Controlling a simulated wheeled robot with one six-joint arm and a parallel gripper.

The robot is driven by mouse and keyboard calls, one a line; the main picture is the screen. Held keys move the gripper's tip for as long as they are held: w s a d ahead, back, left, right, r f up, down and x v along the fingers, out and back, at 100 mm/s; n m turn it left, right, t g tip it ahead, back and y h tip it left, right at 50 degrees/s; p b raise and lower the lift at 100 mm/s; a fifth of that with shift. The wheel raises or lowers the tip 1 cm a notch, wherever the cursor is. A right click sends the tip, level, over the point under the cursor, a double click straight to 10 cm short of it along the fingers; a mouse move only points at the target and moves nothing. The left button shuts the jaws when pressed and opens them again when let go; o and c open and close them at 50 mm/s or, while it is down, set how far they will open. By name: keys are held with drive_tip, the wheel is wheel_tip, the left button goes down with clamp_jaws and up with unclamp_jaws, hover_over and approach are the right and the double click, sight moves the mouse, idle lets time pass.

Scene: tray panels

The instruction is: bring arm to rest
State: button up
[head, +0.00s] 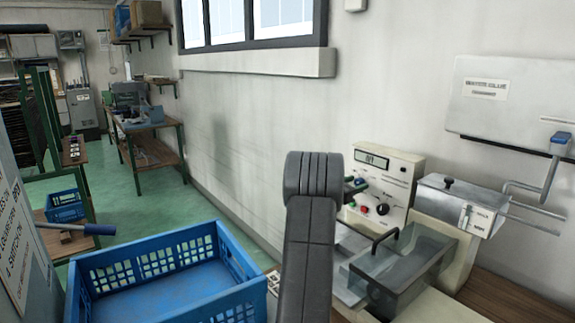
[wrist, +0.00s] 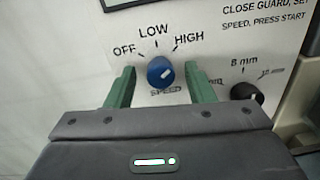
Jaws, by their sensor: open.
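My gripper (wrist: 160,80) is open in the wrist view, with one green finger on each side of a blue knob (wrist: 161,72) marked SPEED. Gaps show between the knob and both fingers. OFF, LOW and HIGH are printed above the knob. Its white mark lies right of its centre; the exact setting is hard to tell. In the head view my dark grey arm (head: 308,230) rises in the middle and hides most of my gripper.
A black knob (wrist: 247,93) sits just right of my right finger. In the head view a clear guard with a black handle (head: 405,265) stands below the panel. A blue crate (head: 165,285) is left of my arm.

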drive_tip(key=b+v, duration=0.2)
drive_tip(key=v, duration=1.2)
drive_tip(key=p+x, duration=0.2)
drive_tip(key=x, duration=1.2)
drive_tip(key=shift+w+d+r+p, duration=0.1)
drive_tip(key=shift+r+p, duration=0.1)
drive_tip(key=shift+p, duration=0.2)
drive_tip(key=shift+n+p, duration=0.4)
drive_tip(key=shift+p, duration=0.45)
drive_tip(key=shift+n+p, duration=0.3)
drive_tip(key=shift+p, duration=0.55)
drive_tip(key=n+p, duration=0.2)
drive_tip(key=p, duration=0.3)
drive_tip(key=s+a+r+m+b, duration=0.1)
drive_tip(key=s+a+m+b, duration=0.5)
drive_tip(key=a+b, duration=0.5)
drive_tip(key=shift+s+g+h, duration=0.25)
drive_tip(key=shift+g+h, duration=0.15)
